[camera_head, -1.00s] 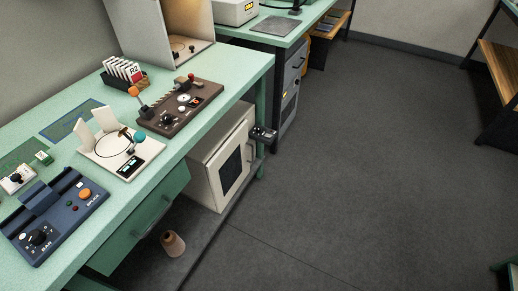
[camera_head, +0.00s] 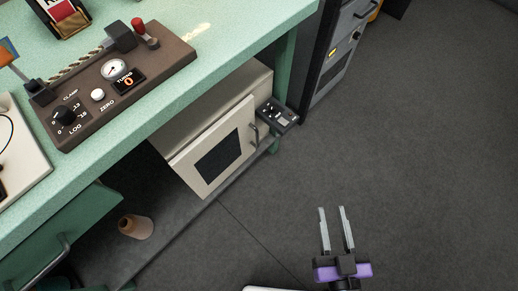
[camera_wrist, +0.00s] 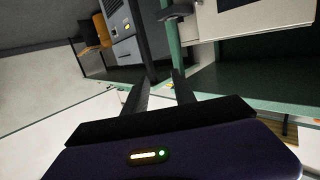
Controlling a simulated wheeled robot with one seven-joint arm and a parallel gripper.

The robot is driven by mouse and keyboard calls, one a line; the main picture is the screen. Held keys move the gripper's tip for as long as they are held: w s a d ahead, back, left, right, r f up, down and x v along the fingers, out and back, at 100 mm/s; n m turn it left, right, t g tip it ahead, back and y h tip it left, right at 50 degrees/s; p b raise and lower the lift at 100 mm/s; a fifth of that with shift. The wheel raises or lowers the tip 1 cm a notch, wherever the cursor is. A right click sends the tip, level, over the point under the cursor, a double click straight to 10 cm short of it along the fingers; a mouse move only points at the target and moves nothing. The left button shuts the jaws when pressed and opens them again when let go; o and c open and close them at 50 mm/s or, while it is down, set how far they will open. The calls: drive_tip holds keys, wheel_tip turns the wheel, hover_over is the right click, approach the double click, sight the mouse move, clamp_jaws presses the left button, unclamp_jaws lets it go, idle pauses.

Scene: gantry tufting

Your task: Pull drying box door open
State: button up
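The drying box (camera_head: 212,134) is a cream cabinet under the green workbench. Its door (camera_head: 216,150) has a dark window and looks closed. My gripper (camera_head: 333,210) is open and empty over the floor, to the right of and below the door in the head view, well apart from the handle. In the wrist view the two fingers of my gripper (camera_wrist: 161,82) are spread with nothing between them. Part of the cream door (camera_wrist: 255,22) shows at the upper right there.
A small dark control box (camera_head: 277,115) juts out beside the handle, near the bench leg. A green drawer (camera_head: 62,235) and a brown cone (camera_head: 136,226) are at the left. A brown device (camera_head: 125,75) stands on the bench. The grey floor (camera_head: 420,150) is clear at the right.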

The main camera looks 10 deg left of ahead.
drive_tip(key=w+a+f+n+y+b, duration=0.1)
drive_tip(key=w+a+f+b, duration=0.3)
drive_tip(key=f, duration=0.3)
drive_tip(key=w+a+f+y+b, duration=0.1)
drive_tip(key=w+a+f+b, duration=0.1)
drive_tip(key=w+f+b, duration=0.35)
drive_tip(key=n+t+y+b, duration=0.1)
drive_tip(key=b, duration=0.6)
approach(257, 140)
drive_tip(key=w, duration=0.1)
drive_tip(key=shift+b+x, duration=0.85)
drive_tip(key=shift+x, duration=3.2)
drive_tip(key=shift+s, duration=0.1)
drive_tip(key=shift+f, duration=0.1)
drive_tip(key=shift+c, duration=0.4)
clamp_jaws()
